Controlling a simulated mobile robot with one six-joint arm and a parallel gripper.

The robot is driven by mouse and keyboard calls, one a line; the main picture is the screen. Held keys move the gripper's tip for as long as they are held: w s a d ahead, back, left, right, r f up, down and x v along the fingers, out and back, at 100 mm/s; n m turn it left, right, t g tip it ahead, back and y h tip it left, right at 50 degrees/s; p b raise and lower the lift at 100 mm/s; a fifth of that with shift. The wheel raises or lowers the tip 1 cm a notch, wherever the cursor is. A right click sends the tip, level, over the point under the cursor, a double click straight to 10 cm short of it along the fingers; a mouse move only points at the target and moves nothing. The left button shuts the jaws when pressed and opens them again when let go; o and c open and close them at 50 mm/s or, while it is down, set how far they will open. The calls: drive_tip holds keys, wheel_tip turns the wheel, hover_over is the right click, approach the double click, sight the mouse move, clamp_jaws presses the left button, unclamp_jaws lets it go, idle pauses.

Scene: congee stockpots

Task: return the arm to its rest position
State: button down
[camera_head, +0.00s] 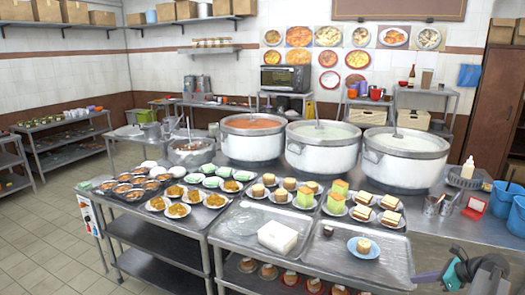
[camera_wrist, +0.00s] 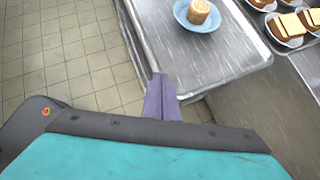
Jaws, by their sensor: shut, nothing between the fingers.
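My gripper (camera_head: 424,278) is at the lower right of the head view, in front of the steel table's front right corner. In the wrist view, its purple fingers (camera_wrist: 160,96) are together, with nothing between them. They point toward the edge of a steel tray (camera_wrist: 235,62). A blue plate with a round cake (camera_wrist: 198,12) sits on that tray, beyond the fingertips and apart from them. The same plate (camera_head: 364,254) shows in the head view. Most of my arm is out of view.
Three large stockpots (camera_head: 252,144) stand at the back of the table. Trays of plated food and a white box (camera_head: 278,237) fill its front. Tiled floor (camera_head: 48,245) is open at the left.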

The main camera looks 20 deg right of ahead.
drive_tip(key=w+a+f+n+g+y, duration=0.1)
drive_tip(key=w+a+f, duration=0.3)
drive_tip(key=a, duration=0.3)
drive_tip(key=w+a+f+n+g+y+b, duration=0.1)
drive_tip(key=w+a+f, duration=0.25)
drive_tip(key=a, duration=0.35)
drive_tip(key=w+a+f+n+g+y, duration=0.1)
drive_tip(key=w+a+f, duration=0.2)
drive_tip(key=a+f, duration=0.35)
drive_tip(key=s+a+f+n+g, duration=0.1)
drive_tip(key=a+f, duration=0.3)
drive_tip(key=a, duration=0.3)
drive_tip(key=s+a+f+n+g+y+b, duration=0.1)
drive_tip(key=a+f+n+g, duration=0.15)
drive_tip(key=a, duration=0.55)
drive_tip(key=a+f+n+g, duration=0.1)
drive_tip(key=a+f, duration=0.4)
drive_tip(key=a, duration=0.2)
drive_tip(key=s+a+f+n+g+h+b, duration=0.1)
drive_tip(key=s+a+f+n+g, duration=0.25)
drive_tip(key=s+a+f, duration=0.35)
drive_tip(key=s+a+f+n+g+h, duration=0.1)
drive_tip(key=s+a+f+n+g, duration=0.1)
drive_tip(key=s+a+f+n, duration=0.5)
drive_tip(key=s+d+f+n+g+h, duration=0.1)
drive_tip(key=s+n+h, duration=0.4)
drive_tip(key=s+n, duration=0.8)
drive_tip(key=shift+s+d+f+n+h+b, duration=0.3)
drive_tip(key=shift+s+f+b, duration=0.15)
drive_tip(key=shift+s, duration=0.45)
